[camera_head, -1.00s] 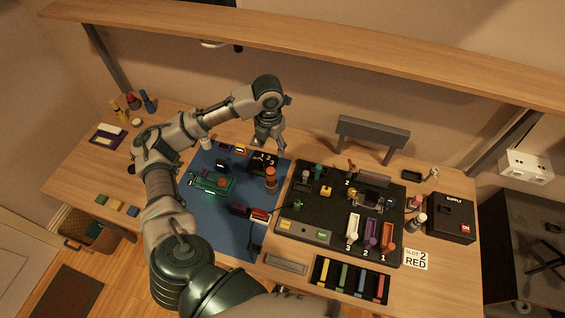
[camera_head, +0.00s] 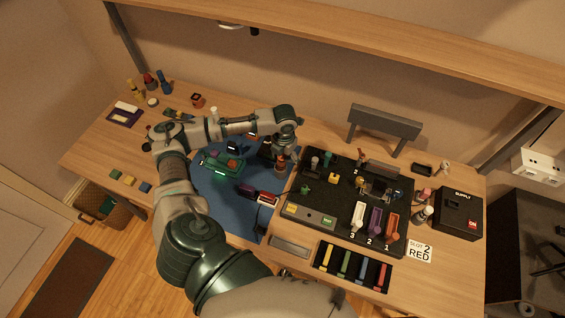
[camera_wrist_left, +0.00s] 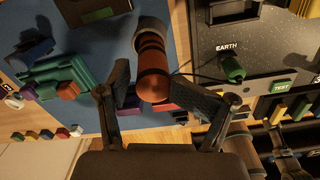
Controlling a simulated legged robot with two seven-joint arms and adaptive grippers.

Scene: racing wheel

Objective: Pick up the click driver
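An orange-brown cylinder with dark bands, which looks like the click driver (camera_head: 281,164), stands near the right edge of the blue mat (camera_head: 224,206), beside the black board. In the left wrist view, the click driver (camera_wrist_left: 153,66) has a grey far end and sits between the two fingers. My left gripper (camera_head: 284,152) is over it in the head view, hiding its upper part. In the left wrist view, my left gripper (camera_wrist_left: 152,88) is open, its fingers spread on either side of the driver with a visible gap.
The black board (camera_head: 323,222) with numbered coloured pieces lies right of the mat. A green device (camera_head: 222,162) and a purple-and-red piece (camera_head: 257,194) lie on the mat. A coloured-bar tray (camera_head: 352,267) is at the front, and a black supply box (camera_head: 457,213) at the right.

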